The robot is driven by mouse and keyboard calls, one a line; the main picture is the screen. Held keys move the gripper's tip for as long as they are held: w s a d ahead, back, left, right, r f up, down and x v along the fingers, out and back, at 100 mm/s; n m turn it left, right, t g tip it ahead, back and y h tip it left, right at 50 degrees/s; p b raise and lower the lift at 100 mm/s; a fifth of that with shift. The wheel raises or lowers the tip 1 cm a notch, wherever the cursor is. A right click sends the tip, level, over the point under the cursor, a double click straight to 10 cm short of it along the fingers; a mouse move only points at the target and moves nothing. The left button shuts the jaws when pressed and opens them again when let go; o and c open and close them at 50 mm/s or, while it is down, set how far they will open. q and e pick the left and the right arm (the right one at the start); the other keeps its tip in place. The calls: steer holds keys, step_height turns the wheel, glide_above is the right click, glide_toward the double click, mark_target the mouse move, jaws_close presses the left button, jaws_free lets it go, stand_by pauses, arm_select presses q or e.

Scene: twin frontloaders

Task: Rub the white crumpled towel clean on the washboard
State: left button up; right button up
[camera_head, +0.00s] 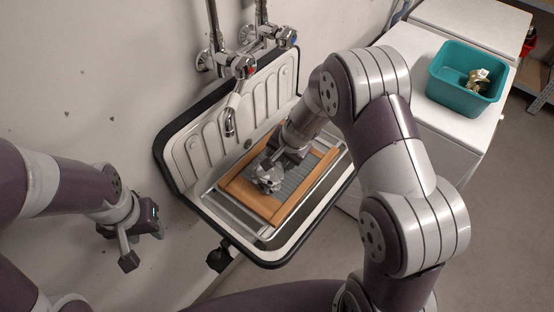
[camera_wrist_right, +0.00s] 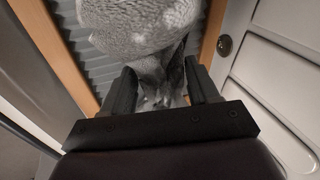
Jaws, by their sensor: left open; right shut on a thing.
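The washboard (camera_head: 301,180) has a wooden frame and a grey ribbed panel, and lies across the sink. Its ribs (camera_wrist_right: 81,50) also show in the right wrist view. The crumpled towel (camera_wrist_right: 135,22), whitish grey and speckled, is over the ribbed panel. My right gripper (camera_wrist_right: 160,85) is shut on the towel, with a bunched part of it between the fingers. In the head view the towel (camera_head: 267,177) is a small bundle at the right gripper, partly covered by it. My left gripper (camera_head: 140,240) is open and empty, left of the sink near the wall.
The sink (camera_head: 270,243) has a black rim and a ribbed backsplash, with taps (camera_head: 240,66) and a spout above. A teal basin (camera_head: 455,96) with a small crumpled thing in it stands on a white machine (camera_head: 430,128) at the right. Grey floor is clear at the lower right.

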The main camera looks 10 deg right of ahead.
steer(key=shift+w+d, duration=0.2)
steer(key=shift+d, duration=0.05)
steer(key=shift+s+a, duration=1)
steer(key=shift+a, duration=0.2)
steer(key=shift+w+d, duration=0.1)
steer(key=shift+w+d, duration=0.9)
steer(key=shift+d, duration=0.2)
